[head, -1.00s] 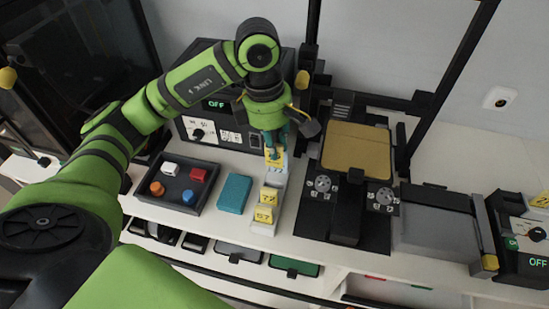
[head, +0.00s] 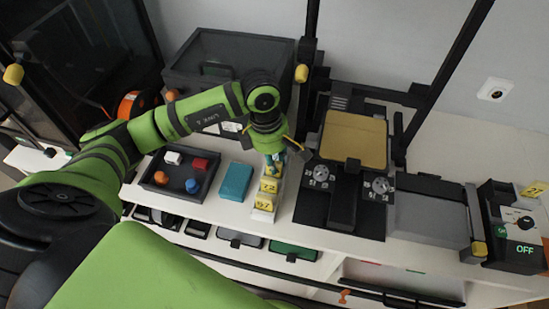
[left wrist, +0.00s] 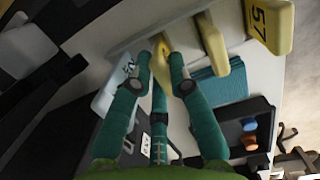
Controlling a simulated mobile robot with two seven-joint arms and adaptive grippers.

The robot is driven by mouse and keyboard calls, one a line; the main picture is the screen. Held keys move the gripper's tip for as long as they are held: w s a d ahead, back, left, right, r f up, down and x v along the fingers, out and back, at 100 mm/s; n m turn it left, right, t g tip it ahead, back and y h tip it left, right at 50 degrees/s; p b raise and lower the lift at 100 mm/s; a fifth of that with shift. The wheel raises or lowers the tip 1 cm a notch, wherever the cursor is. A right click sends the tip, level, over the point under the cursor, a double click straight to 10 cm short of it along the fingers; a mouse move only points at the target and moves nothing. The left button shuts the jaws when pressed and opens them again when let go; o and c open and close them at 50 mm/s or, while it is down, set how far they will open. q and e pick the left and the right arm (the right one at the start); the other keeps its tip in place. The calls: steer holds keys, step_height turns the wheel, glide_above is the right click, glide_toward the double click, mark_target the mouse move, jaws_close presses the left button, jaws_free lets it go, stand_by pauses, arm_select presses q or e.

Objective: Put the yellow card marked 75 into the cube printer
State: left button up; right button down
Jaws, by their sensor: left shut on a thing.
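My left gripper (head: 273,168) is over the far end of a narrow white card rack (head: 262,216). In the left wrist view its teal fingers (left wrist: 160,80) are shut on a yellow card (left wrist: 162,58), at the rack; I cannot read its number or tell whether it is clear of its slot. Two more yellow cards stand in the rack nearer the front: one in the middle (head: 269,186) and one marked 57 (left wrist: 259,22). A framed machine with a gold bed and dials (head: 354,138), likely the cube printer, stands just right of the rack. My right gripper is not in view.
Left of the rack lie a teal block (head: 236,182) and a dark tray (head: 160,195) with white, red, orange and blue pieces. A large dark box machine (head: 225,65) stands behind. A grey unit (head: 428,215) and a control box reading OFF (head: 520,230) are at right.

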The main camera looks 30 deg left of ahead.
arm_select(q)
steer(key=shift+f+b, duration=0.25)
steer(key=shift+b, duration=0.05)
steer(key=o, duration=0.8)
steer(key=shift+o, duration=0.2)
steer(key=shift+r, duration=0.1)
